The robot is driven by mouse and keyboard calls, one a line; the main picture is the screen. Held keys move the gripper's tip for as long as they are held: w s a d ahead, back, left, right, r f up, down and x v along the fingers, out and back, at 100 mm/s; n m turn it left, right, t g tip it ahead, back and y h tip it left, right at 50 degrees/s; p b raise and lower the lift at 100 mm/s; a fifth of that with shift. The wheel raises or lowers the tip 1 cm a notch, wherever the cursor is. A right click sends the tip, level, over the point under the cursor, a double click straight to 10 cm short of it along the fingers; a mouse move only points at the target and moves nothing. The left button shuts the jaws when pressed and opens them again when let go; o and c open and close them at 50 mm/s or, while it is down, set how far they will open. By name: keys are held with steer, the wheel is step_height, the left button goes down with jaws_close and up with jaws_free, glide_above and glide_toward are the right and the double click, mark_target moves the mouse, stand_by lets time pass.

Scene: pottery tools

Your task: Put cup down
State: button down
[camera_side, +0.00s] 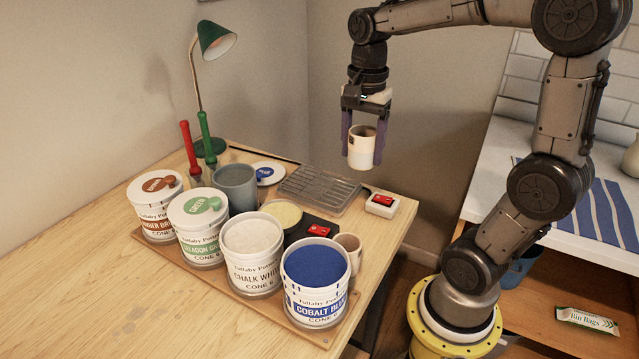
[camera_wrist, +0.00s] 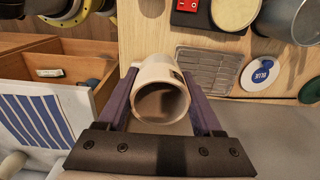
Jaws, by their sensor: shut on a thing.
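A cream cup (camera_side: 362,148) hangs in the air between the two purple fingers of my gripper (camera_side: 364,135), above the back right part of the wooden table (camera_side: 90,262). In the side view it is about upright, with a dark mark on its side. In the wrist view the cup (camera_wrist: 158,98) sits between the fingers of my gripper (camera_wrist: 163,100), its open mouth facing the camera. My gripper is shut on it. A grey slotted tray (camera_side: 318,190) lies on the table below the cup; the tray also shows in the wrist view (camera_wrist: 208,78).
Several glaze tubs, including the cobalt blue one (camera_side: 318,285), stand along the table's front. A green lamp (camera_side: 214,40) rises at the back.

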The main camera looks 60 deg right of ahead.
steer(key=shift+w+d, duration=0.1)
steer(key=shift+d, duration=0.2)
steer(key=w+d+f, duration=0.3)
steer(key=w+f, duration=0.1)
steer(key=w, duration=0.4)
glide_above(320, 184)
steer(key=f, duration=0.3)
steer(key=s+f, duration=0.1)
steer(key=shift+a+f, duration=0.25)
steer(key=shift+w+d+f, duration=0.1)
steer(key=shift+w+f, duration=0.1)
steer(key=shift+w+d+f, duration=0.1)
steer(key=shift+w+f, duration=0.1)
steer(key=shift+f, duration=0.8)
steer(key=shift+w+d+f, duration=0.1)
steer(key=shift+w+f, duration=0.05)
steer(key=shift+f, duration=0.85)
steer(key=shift+f, duration=0.15)
steer(key=shift+c, duration=0.2)
jaws_free()
